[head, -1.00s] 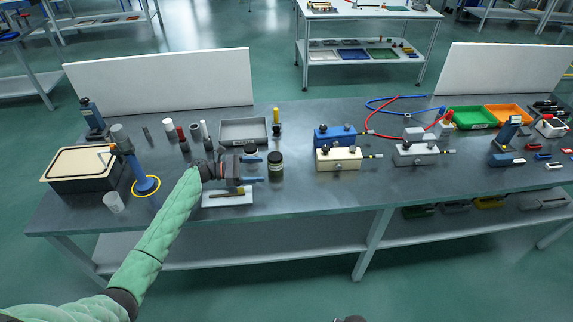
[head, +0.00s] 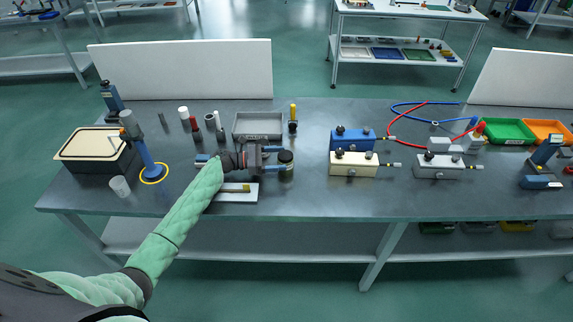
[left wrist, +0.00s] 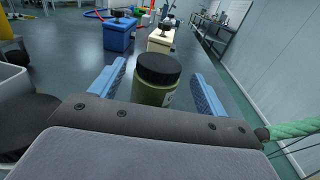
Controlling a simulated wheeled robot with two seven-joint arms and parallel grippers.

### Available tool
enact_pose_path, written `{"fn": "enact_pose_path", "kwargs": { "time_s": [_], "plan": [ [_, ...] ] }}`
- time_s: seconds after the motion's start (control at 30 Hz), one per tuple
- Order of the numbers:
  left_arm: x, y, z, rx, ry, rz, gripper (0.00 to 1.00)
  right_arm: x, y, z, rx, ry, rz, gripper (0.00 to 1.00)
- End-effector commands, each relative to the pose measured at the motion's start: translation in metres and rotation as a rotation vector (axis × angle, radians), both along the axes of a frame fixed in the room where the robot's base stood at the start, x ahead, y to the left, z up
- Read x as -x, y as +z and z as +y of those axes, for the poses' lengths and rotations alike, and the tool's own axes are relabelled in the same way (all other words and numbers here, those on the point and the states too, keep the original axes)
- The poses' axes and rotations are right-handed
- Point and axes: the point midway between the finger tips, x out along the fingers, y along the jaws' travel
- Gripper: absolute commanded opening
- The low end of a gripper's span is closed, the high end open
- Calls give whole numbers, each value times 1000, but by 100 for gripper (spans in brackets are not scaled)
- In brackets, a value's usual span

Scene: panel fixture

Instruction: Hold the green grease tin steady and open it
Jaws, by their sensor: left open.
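The green grease tin (head: 286,168) stands upright on the bench, with a wide black lid (left wrist: 159,68) on top. In the left wrist view its olive-green body (left wrist: 152,95) shows between my two blue fingers. My left gripper (head: 277,160) is open, with one finger on each side of the tin. A gap shows on both sides in the wrist view, so the fingers do not appear to touch it. The lid is on the tin. My right gripper is not in view.
A grey tray (head: 257,136) and a yellow-handled tool (head: 293,118) stand behind the tin. A white board (head: 238,195) lies in front of my gripper. Blue (head: 352,139) and cream (head: 353,171) boxes stand to the right, with bare bench between them and the tin.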

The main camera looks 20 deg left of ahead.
Motion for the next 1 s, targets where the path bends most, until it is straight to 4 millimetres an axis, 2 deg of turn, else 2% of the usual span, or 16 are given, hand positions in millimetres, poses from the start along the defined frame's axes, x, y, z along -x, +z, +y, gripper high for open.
{"fn": "enact_pose_path", "kwargs": {
  "time_s": [0.37, 0.63, 0.9, 1.0],
  "plan": [
    [-19, 2, -40, 0, -1, 1, 75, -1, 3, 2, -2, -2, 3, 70],
    [-21, 3, -44, -1, 0, 0, 75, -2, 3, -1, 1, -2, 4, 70],
    [-21, 3, -44, -1, 0, 0, 24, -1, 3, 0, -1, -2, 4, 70],
    [-21, 3, -44, 0, 0, 0, 24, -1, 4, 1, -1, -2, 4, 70]
  ]
}}
